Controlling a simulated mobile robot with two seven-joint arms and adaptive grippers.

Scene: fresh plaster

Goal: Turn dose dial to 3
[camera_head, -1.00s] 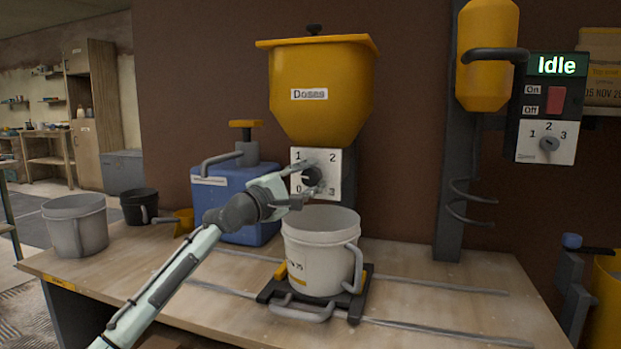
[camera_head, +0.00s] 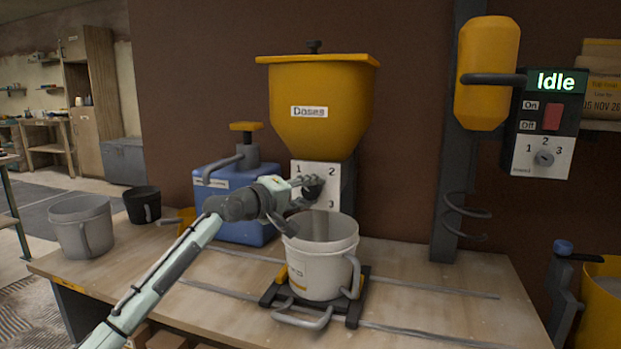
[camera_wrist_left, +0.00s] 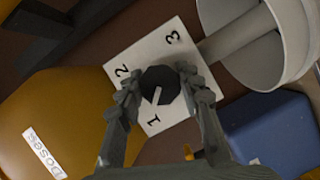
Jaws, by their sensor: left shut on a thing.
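The dose dial (camera_head: 314,187) is a dark round knob on a white plate (camera_head: 345,172) beneath the yellow "Doses" hopper (camera_head: 318,112). In the left wrist view the dial (camera_wrist_left: 160,86) has a white pointer line aimed at the 1. My left gripper (camera_head: 303,193) is at the dial. In the left wrist view its fingers (camera_wrist_left: 161,88) sit on both sides of the knob, shut on it. My right gripper is not in view.
A pale bucket (camera_head: 322,268) stands on a dark stand just below the dial, close under my left gripper. A blue container (camera_head: 228,190) stands behind my left arm. A second dial (camera_head: 544,158) is at right under an "Idle" display (camera_head: 556,81).

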